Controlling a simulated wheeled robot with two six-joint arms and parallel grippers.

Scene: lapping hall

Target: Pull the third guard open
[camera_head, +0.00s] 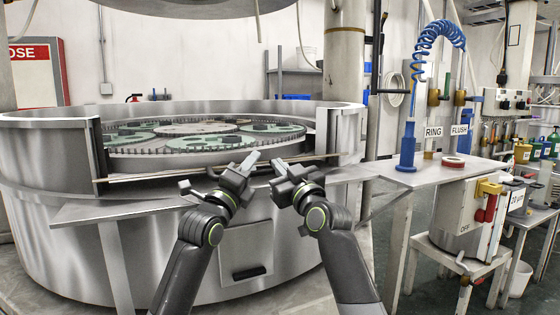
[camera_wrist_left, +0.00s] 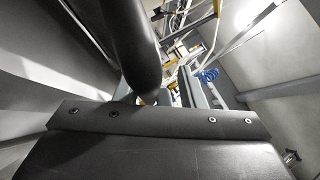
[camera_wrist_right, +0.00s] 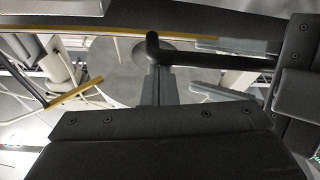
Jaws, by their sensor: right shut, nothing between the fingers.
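A large round steel machine (camera_head: 50,150) fills the left and middle of the head view. Its curved wall has a wide gap at the front, where a toothed ring and green discs (camera_head: 185,143) show. No number marks a third guard, and I cannot tell which part it is. My left gripper (camera_head: 250,160) is in front of the gap; whether its fingers are apart is unclear. My right gripper (camera_head: 279,167) is close beside it, shut and empty. In the right wrist view, a black bar (camera_wrist_right: 215,61) crosses just beyond the shut fingers (camera_wrist_right: 159,90).
A thin rail (camera_head: 140,177) runs along the gap's lower edge, above a flat steel ledge (camera_head: 110,208). At right stand a side table (camera_head: 450,175) with a blue coiled hose (camera_head: 435,35), and a grey switch box (camera_head: 465,215). A black handle (camera_head: 248,272) is low on the machine's front.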

